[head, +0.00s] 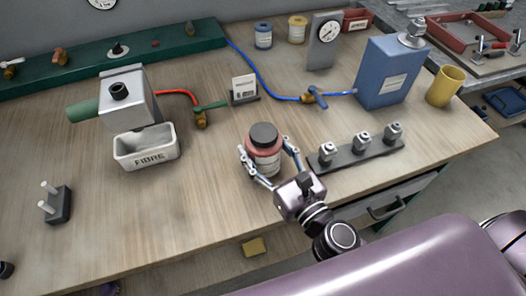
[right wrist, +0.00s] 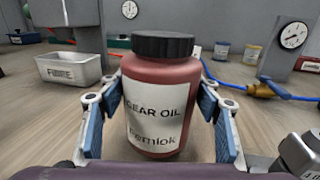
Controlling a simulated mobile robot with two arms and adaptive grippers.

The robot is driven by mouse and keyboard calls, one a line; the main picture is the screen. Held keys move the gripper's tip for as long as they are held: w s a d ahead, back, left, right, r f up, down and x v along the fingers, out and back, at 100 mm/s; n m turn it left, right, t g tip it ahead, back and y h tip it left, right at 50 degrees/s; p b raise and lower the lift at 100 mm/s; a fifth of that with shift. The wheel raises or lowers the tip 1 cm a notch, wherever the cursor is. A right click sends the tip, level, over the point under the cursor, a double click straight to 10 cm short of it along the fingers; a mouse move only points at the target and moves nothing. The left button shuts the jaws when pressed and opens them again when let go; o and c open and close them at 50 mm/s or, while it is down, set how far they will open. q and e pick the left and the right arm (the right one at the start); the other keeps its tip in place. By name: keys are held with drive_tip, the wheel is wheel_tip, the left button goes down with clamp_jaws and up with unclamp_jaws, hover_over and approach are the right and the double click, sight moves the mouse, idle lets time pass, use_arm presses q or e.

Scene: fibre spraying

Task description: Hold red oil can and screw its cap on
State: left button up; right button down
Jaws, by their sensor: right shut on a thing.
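The red oil can (head: 264,157) stands upright on the wooden bench, near the middle of the head view. It has a black cap (head: 264,134) on its top; I cannot tell how tight it sits. In the right wrist view the can (right wrist: 160,85) fills the middle, with a white "GEAR OIL" label, and the cap (right wrist: 162,45) sits level on it. My right gripper (head: 268,166) is shut on the red oil can, one finger on each side of its body. My left gripper is in neither view.
A dark rack with several metal fittings (head: 361,145) lies to the right of the can. A white FIBRE tray (head: 146,149) stands to the left. A blue canister (head: 389,75) stands behind right, and a blue hose (head: 262,78) crosses behind.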

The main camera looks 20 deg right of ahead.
drive_tip(key=shift+f, duration=0.3)
drive_tip(key=shift+f, duration=0.25)
drive_tip(key=c, duration=0.7)
unclamp_jaws()
drive_tip(key=shift+o, duration=0.2)
drive_tip(key=shift+s+r, duration=0.1)
drive_tip(key=shift+r, duration=0.05)
drive_tip(key=b+v, duration=0.4)
drive_tip(key=v, duration=0.5)
drive_tip(key=shift+b, duration=0.4)
drive_tip(key=shift+s+d+p, duration=0.15)
drive_tip(key=shift+s+p, duration=0.05)
drive_tip(key=shift+p, duration=0.1)
drive_tip(key=shift+v, duration=1.2)
